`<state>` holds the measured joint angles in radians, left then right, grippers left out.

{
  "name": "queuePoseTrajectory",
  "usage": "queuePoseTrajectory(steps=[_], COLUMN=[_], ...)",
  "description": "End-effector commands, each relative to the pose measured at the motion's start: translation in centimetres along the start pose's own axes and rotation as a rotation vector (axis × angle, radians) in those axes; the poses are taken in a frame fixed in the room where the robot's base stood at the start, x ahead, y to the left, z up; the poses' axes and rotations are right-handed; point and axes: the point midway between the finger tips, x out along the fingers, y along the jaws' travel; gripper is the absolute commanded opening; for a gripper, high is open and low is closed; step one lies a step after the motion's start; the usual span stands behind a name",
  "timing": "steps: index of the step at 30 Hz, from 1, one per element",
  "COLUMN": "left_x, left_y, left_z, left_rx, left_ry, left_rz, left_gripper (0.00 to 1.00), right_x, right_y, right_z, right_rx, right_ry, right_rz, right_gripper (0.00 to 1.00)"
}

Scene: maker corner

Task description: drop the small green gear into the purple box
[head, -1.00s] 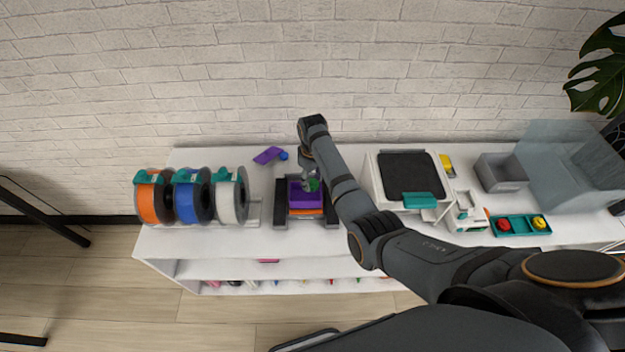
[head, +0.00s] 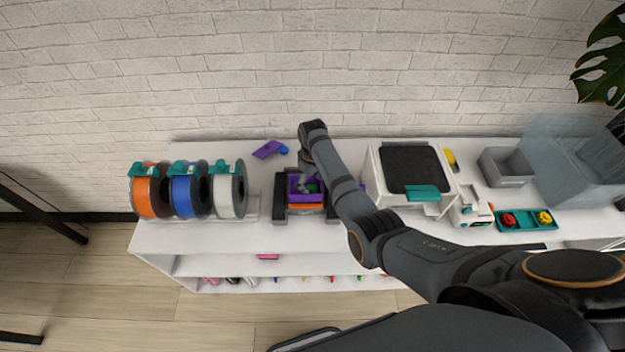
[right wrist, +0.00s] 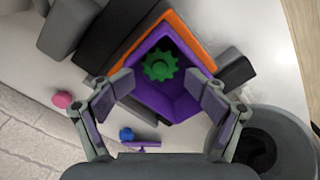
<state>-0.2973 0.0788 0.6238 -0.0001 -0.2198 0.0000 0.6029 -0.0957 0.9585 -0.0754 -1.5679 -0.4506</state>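The purple box (head: 293,189) sits on an orange layer within a dark holder on the white bench; the right wrist view looks into this purple box (right wrist: 186,104). The small green gear (right wrist: 160,65) is inside the box's walls in the right wrist view, apart from both fingers. A bit of the green gear (head: 313,188) also shows in the head view. My right gripper (right wrist: 158,100) is open and empty, its fingers wide apart over the box; in the head view the right gripper (head: 307,184) is at the box, partly hidden by my arm. My left gripper is not in view.
Orange, blue and white spools (head: 229,190) stand left of the box. A white machine with a dark top (head: 410,165) stands right of it. A purple piece (head: 267,149) and a blue knob (head: 284,150) lie behind. A grey bin (head: 507,170) and teal tray (head: 526,225) are farther right.

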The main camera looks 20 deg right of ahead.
Motion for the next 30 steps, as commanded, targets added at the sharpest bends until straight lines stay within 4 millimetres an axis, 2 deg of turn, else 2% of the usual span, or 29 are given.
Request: queuePoseTrajectory(steps=[17,20,30], left_x=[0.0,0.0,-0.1], left_y=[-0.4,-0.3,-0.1], left_z=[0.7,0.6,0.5], left_rx=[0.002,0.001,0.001], left_ry=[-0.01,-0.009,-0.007], left_rz=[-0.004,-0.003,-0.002], left_gripper=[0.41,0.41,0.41], right_x=[-0.4,-1.9,-9.8], right_y=[0.1,0.1,0.0], right_z=[0.0,-0.1,0.0], right_rx=[0.0,0.0,0.0], right_ry=[-0.001,0.002,0.003], right_rz=[0.004,0.005,0.005], right_gripper=[0.72,0.72,0.72])
